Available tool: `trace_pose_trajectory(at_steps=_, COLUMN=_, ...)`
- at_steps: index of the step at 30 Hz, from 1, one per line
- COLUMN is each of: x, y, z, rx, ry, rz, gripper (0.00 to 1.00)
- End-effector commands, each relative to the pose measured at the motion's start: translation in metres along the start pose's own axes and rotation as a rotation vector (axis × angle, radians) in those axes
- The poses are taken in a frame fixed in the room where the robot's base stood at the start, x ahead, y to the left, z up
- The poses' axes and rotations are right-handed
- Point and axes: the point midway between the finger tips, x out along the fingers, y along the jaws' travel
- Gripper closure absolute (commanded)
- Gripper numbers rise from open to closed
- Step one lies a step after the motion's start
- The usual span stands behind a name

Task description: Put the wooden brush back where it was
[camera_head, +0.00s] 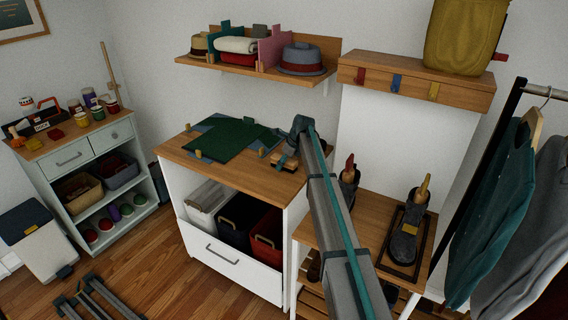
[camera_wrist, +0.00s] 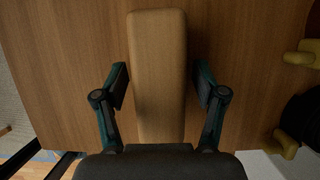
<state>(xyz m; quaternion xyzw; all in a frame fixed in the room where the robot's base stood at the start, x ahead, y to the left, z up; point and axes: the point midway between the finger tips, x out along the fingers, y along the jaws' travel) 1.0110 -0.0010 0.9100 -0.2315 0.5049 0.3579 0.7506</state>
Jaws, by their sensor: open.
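The wooden brush (camera_wrist: 158,70) shows in the wrist view as a plain tan block with rounded corners, lying on a wooden top. My gripper (camera_wrist: 160,88) is open, with one finger on each side of the brush and a visible gap at both sides. In the head view my gripper (camera_head: 272,154) is low over the right part of the white cabinet's wooden top (camera_head: 178,152), and the brush (camera_head: 286,163) shows partly beside it. My arm hides some of that area. The brush's underside is hidden.
A dark green cloth (camera_head: 232,136) on a blue mat lies left of my gripper. A lower wooden bench (camera_head: 375,212) with dark boots (camera_head: 405,240) stands to the right. A wall shelf (camera_head: 245,68) with hats hangs above. Yellow parts (camera_wrist: 300,55) show at the wrist view's right edge.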

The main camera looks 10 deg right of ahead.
Motion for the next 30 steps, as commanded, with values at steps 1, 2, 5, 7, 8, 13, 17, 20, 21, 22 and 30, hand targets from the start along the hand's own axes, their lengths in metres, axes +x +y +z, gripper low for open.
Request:
trace_pose_trajectory(at_steps=1, x=0.000, y=0.000, z=0.000, rx=0.000, ry=0.000, rz=0.000, gripper=0.29)
trace_pose_trajectory(at_steps=2, x=0.000, y=0.000, z=0.000, rx=0.000, ry=0.000, rz=0.000, gripper=0.29)
trace_pose_trajectory(at_steps=5, x=-0.001, y=0.000, z=0.001, rx=0.000, ry=0.000, rz=0.000, gripper=0.29)
trace_pose_trajectory(at_steps=7, x=-0.004, y=0.000, z=0.001, rx=0.000, ry=0.000, rz=0.000, gripper=0.29)
trace_pose_trajectory(at_steps=8, x=-0.006, y=0.000, z=0.001, rx=0.000, ry=0.000, rz=-0.001, gripper=0.29)
trace_pose_trajectory(at_steps=13, x=-0.028, y=0.000, z=0.001, rx=0.000, ry=-0.001, rz=-0.002, gripper=0.29)
trace_pose_trajectory(at_steps=17, x=-0.053, y=0.000, z=0.000, rx=0.000, ry=-0.002, rz=-0.002, gripper=0.29)
trace_pose_trajectory(at_steps=20, x=-0.073, y=-0.001, z=0.000, rx=0.001, ry=-0.002, rz=-0.002, gripper=0.29)
trace_pose_trajectory(at_steps=21, x=-0.081, y=-0.001, z=0.000, rx=0.001, ry=-0.001, rz=-0.002, gripper=0.29)
trace_pose_trajectory(at_steps=22, x=-0.086, y=-0.001, z=0.000, rx=0.001, ry=-0.001, rz=-0.002, gripper=0.29)
trace_pose_trajectory(at_steps=30, x=-0.117, y=0.000, z=0.001, rx=0.000, ry=0.000, rz=0.000, gripper=0.29)
